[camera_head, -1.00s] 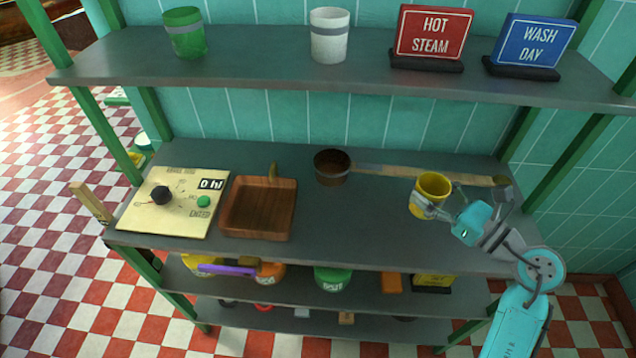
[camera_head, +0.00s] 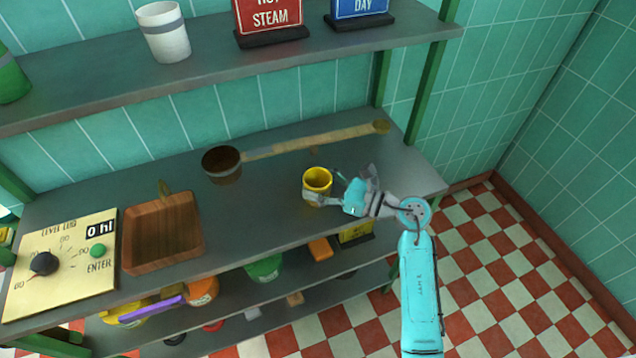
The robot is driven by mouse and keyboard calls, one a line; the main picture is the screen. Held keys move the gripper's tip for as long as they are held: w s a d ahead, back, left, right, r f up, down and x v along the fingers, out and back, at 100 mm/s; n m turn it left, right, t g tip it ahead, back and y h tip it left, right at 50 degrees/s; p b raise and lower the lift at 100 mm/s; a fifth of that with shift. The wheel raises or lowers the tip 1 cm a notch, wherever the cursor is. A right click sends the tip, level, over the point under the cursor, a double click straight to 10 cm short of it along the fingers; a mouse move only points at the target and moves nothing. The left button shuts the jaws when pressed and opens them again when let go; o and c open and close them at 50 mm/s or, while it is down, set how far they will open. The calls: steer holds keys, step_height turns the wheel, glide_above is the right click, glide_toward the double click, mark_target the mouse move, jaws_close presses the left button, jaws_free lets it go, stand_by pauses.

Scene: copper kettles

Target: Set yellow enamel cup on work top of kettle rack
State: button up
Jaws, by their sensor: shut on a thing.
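The yellow enamel cup (camera_head: 317,180) is upright at the right part of the rack's grey work top (camera_head: 260,209). My gripper (camera_head: 322,195) reaches in from the right and is shut on the cup, with a finger across its lower front. The cup's base is partly hidden by the finger, so I cannot tell whether it touches the work top or hangs just above it.
A long-handled copper dipper (camera_head: 222,165) lies behind the cup. A wooden tray (camera_head: 162,232) and a cream dial panel (camera_head: 62,265) are at left. An upper shelf (camera_head: 190,78) carries a white cup (camera_head: 164,32) and signs. The work top is bare between tray and cup.

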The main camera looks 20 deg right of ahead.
steer(key=shift+f, duration=0.3)
steer(key=o, duration=1.2)
steer(key=shift+c, duration=0.2)
steer(key=shift+r, duration=0.15)
steer(key=shift+s+d, duration=0.2)
steer(key=shift+d, duration=0.1)
steer(key=v, duration=1.1)
steer(key=shift+s+r, duration=0.1)
steer(key=shift+s, duration=0.05)
